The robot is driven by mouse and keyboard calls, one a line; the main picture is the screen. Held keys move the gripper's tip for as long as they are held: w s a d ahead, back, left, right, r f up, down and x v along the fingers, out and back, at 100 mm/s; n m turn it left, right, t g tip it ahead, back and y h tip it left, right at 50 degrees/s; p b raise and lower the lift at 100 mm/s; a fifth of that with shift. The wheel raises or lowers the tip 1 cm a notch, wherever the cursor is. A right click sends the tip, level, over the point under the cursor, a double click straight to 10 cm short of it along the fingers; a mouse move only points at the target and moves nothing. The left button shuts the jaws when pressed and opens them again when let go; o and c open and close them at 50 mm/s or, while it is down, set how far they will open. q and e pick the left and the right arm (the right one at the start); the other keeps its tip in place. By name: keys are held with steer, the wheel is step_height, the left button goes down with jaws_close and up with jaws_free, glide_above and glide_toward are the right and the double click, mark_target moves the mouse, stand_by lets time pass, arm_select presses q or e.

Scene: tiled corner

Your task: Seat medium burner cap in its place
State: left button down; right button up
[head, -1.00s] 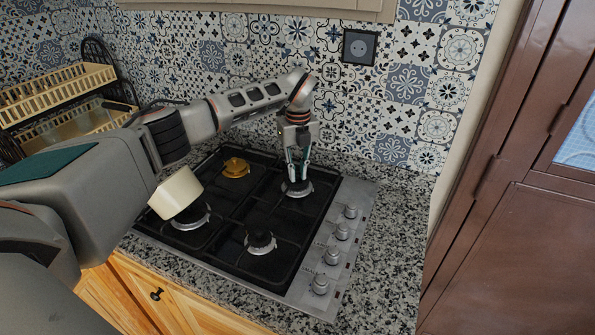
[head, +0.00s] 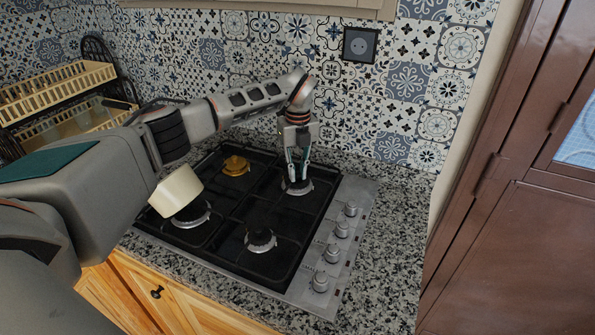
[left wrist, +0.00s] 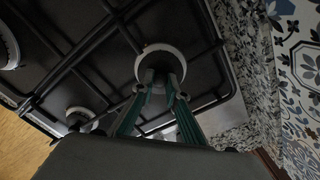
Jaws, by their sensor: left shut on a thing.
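The medium burner cap (left wrist: 163,64) is a dark disc between the fingertips of my left gripper (head: 297,178), which is shut on it. The gripper points down at the back right burner, whose pale ring (head: 298,188) shows under the fingertips. In the left wrist view the ring (left wrist: 148,52) shows around the far side of the cap. The cap is at the burner, but the fingers hide part of it and I cannot tell whether it lies flat. My right gripper is in neither view.
The black hob (head: 215,210) has dark grates around the burners. A front burner (head: 261,240) and a left burner (head: 191,217) have dark caps; the back left one (head: 236,166) is brass-coloured. Knobs (head: 342,231) line the right side. A tiled wall (head: 400,100) stands close behind.

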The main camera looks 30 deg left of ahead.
arm_select(q)
steer(key=shift+f, duration=0.15)
steer(key=c, duration=1.9)
jaws_free()
steer(key=o, duration=0.4)
steer(key=shift+r, duration=3.5)
